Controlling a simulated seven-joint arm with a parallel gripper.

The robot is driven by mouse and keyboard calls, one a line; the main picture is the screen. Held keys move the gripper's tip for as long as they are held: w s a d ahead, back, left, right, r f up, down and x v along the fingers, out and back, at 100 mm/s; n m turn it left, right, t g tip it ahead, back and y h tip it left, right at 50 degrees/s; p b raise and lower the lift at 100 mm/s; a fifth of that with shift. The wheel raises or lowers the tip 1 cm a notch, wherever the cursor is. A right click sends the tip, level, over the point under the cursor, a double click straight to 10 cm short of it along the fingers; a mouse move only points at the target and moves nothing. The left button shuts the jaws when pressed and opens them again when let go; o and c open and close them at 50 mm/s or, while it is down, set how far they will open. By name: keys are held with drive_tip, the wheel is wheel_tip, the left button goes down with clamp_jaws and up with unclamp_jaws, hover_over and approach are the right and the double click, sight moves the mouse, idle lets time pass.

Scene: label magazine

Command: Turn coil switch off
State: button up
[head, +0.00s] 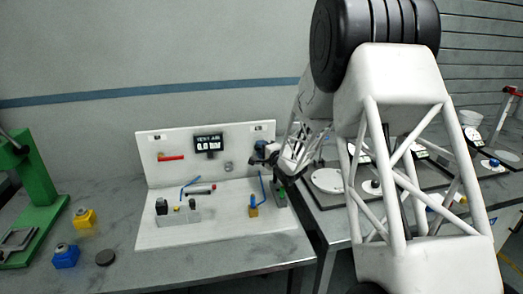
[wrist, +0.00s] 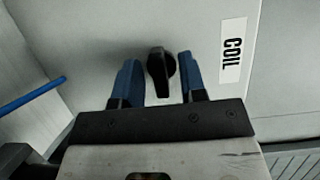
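The coil switch is a black rotary knob (wrist: 161,72) on a light panel, beside a white label reading COIL (wrist: 232,50). In the wrist view its raised grip stands roughly upright in the picture. My gripper (wrist: 160,78) has two blue fingers spread apart, one on each side of the knob. A gap shows on both sides, so the fingers do not appear to touch it. In the head view my gripper (head: 272,152) is at the right end of the white back panel (head: 165,142), and the knob cannot be made out there.
A green press (head: 40,190), a yellow block (head: 84,218) and a blue block (head: 66,256) stand to the left.

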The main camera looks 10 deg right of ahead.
drive_tip(key=c, duration=0.6)
drive_tip(key=shift+o, duration=0.2)
drive_tip(key=shift+n, duration=0.4)
drive_tip(key=n+g+h, duration=0.1)
drive_tip(key=n, duration=0.1)
drive_tip(key=n+g, duration=0.1)
drive_tip(key=n, duration=0.2)
drive_tip(key=shift+r+h, duration=0.15)
drive_tip(key=shift+h, duration=0.25)
drive_tip(key=n+h, duration=0.1)
drive_tip(key=n, duration=0.1)
drive_tip(key=n+h, duration=0.1)
drive_tip(key=n, duration=0.1)
drive_tip(key=shift+a+g+h, duration=0.1)
drive_tip(key=shift+g+h, duration=0.2)
drive_tip(key=shift+g, duration=0.1)
drive_tip(key=shift+n+h, duration=1.1)
drive_tip(key=shift+n, duration=0.7)
drive_tip(key=shift+r, duration=0.1)
